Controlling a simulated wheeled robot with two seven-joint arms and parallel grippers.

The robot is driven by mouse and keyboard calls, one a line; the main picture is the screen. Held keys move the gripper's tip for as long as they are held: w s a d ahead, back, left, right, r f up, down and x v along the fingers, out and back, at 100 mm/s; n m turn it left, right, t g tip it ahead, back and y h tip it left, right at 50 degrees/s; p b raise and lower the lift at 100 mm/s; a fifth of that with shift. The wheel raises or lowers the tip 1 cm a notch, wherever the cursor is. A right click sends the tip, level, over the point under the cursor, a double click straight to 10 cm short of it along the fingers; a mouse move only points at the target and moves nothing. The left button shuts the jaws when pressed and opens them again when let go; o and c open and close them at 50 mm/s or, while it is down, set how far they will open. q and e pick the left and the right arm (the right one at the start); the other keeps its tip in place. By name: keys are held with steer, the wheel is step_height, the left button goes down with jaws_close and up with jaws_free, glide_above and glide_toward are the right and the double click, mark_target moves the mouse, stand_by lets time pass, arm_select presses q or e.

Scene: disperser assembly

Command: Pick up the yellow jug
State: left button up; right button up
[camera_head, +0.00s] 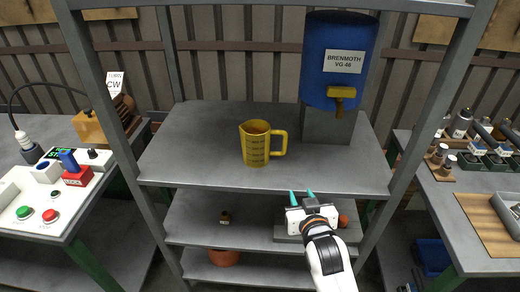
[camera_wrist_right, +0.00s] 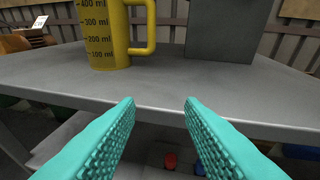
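The yellow jug (camera_head: 256,144) stands upright on the top shelf (camera_head: 200,165) of the grey rack, with its handle to the right. Dark volume marks show on its side. In the right wrist view the jug (camera_wrist_right: 104,35) is ahead and left of centre, its top cut off. My right gripper (camera_head: 302,194) is in front of the shelf's front edge, right of and nearer than the jug. Its teal fingers (camera_wrist_right: 160,115) are apart with nothing between them. My left gripper is not in view.
A blue drum (camera_head: 335,60) labelled BRENMOTH VG 46 stands on a grey block (camera_head: 328,124) right of the jug. Rack posts rise on both sides. A control box (camera_head: 35,210) is on the left bench. The shelf front between jug and edge is clear.

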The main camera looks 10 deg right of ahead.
mark_target(286, 140)
steer(key=w+r+t, duration=0.1)
steer(key=r, duration=0.1)
steer(key=w+r+t, duration=0.1)
steer(key=w, duration=0.1)
steer(key=w+r+t, duration=0.1)
steer(key=r, duration=0.1)
steer(key=shift+w+a+r, duration=0.35)
steer(key=shift+a, duration=0.05)
steer(key=w, duration=0.3)
steer(key=w+p, duration=0.1)
steer(key=w, duration=0.2)
steer(key=shift+w+d+r, duration=0.1)
steer(key=shift+d+r, duration=0.05)
steer(key=shift+d, duration=0.05)
steer(key=w+p, duration=0.1)
steer(key=w, duration=0.1)
steer(key=w+p, duration=0.1)
steer(key=w, duration=0.2)
steer(key=shift+d+r, duration=0.15)
steer(key=shift+r, duration=0.05)
steer(key=shift+w+f, duration=0.1)
steer(key=shift+w, duration=0.25)
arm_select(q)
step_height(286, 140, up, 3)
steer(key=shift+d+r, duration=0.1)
arm_select(e)
jaws_close()
